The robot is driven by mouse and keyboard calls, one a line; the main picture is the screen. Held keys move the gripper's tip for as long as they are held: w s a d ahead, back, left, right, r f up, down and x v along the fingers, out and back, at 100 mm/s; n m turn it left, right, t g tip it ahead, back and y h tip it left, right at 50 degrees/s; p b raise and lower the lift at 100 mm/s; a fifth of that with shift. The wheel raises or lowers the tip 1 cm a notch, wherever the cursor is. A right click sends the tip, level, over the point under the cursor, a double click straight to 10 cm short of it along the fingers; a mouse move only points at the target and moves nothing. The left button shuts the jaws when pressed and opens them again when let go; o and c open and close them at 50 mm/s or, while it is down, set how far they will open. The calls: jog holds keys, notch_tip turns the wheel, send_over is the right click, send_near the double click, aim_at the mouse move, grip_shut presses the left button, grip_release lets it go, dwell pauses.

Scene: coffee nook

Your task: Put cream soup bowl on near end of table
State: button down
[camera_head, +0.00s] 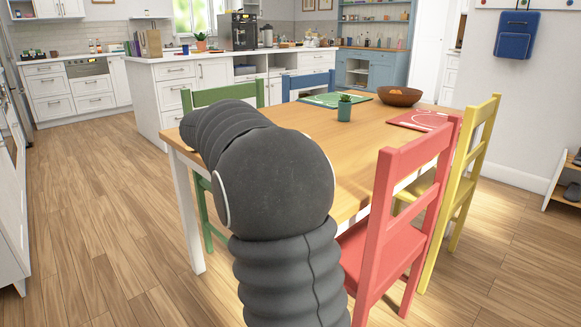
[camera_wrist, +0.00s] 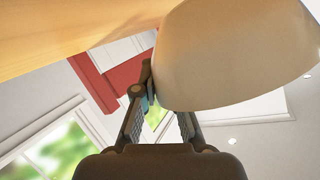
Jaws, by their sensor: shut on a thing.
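The cream soup bowl (camera_wrist: 225,60) fills the upper right of the wrist view. My gripper (camera_wrist: 160,95) is shut on it, with one finger at the bowl's left edge and the other partly hidden by it. The wooden table (camera_head: 350,145) stands in the middle of the head view, and its wood also shows at the upper left of the wrist view (camera_wrist: 60,30). In the head view my arm covers part of the table's near end, and it hides both gripper and bowl. I cannot tell whether the bowl touches the table.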

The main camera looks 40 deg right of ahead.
jog(key=shift+f+b, duration=0.3)
jog(key=shift+f, duration=1.65)
jog(key=c, duration=1.2)
grip_release()
jog(key=shift+c, duration=0.2)
